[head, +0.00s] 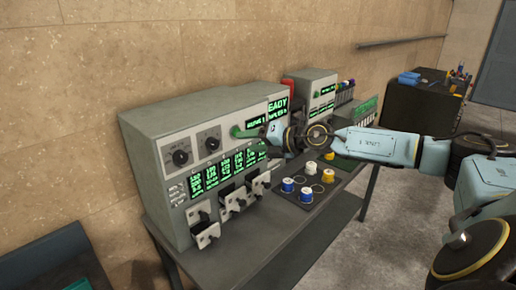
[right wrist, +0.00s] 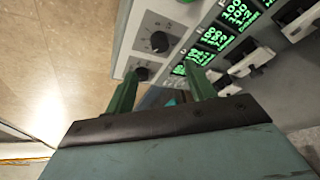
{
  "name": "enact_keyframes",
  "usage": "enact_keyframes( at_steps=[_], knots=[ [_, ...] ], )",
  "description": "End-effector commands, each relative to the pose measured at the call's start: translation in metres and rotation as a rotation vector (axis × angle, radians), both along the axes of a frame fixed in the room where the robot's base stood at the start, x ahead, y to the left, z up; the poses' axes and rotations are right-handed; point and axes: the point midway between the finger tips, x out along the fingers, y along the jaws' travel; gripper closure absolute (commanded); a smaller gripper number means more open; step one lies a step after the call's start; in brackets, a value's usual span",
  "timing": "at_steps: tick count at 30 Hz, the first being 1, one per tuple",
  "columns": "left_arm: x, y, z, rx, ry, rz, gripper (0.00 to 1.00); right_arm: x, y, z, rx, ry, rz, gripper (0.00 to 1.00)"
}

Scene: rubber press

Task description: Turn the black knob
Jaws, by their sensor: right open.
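Two black knobs sit on the upper front panel of a grey control box. In the head view, one knob (head: 180,157) is at the left and the other (head: 211,143) is to its right. The right wrist view shows a larger-looking knob (right wrist: 160,41) and another knob (right wrist: 141,73) close beyond the tip of the left finger. My right gripper (head: 240,131) is in front of the box's upper panel, right of both knobs in the head view. In the wrist view its green fingers (right wrist: 161,84) are apart with nothing held between them. My left gripper is out of view.
The control box (head: 150,130) has green displays and several white sample drawers (head: 231,203) protruding below. Several coloured containers (head: 307,195) stand on a dark mat on the table, below my right arm. A second device (head: 312,82) stands behind. The wall runs along the box's back.

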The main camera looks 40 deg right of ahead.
Motion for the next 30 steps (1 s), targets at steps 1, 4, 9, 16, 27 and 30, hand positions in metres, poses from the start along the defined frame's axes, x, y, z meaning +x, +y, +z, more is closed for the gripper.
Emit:
enact_keyframes(
  at_steps=[1, 4, 9, 16, 27, 30],
  knots=[
    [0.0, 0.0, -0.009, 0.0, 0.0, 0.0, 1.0, -0.005, -0.003, -0.005, -0.003, 0.003, -0.003, 0.45],
    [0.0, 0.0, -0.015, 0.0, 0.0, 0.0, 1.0, -0.011, -0.005, -0.001, -0.002, 0.002, -0.001, 0.45],
    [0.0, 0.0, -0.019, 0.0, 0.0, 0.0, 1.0, -0.016, -0.005, 0.003, -0.002, 0.001, 0.002, 0.45],
    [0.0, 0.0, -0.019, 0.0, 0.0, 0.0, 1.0, -0.017, -0.005, 0.005, -0.001, 0.0, 0.001, 0.45],
    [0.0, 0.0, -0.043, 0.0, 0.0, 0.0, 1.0, -0.021, -0.03, -0.02, -0.213, -0.113, -0.053, 0.86],
    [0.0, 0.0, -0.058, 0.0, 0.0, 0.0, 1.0, -0.026, -0.045, -0.031, -0.385, -0.203, -0.083, 0.99]
  ],
)
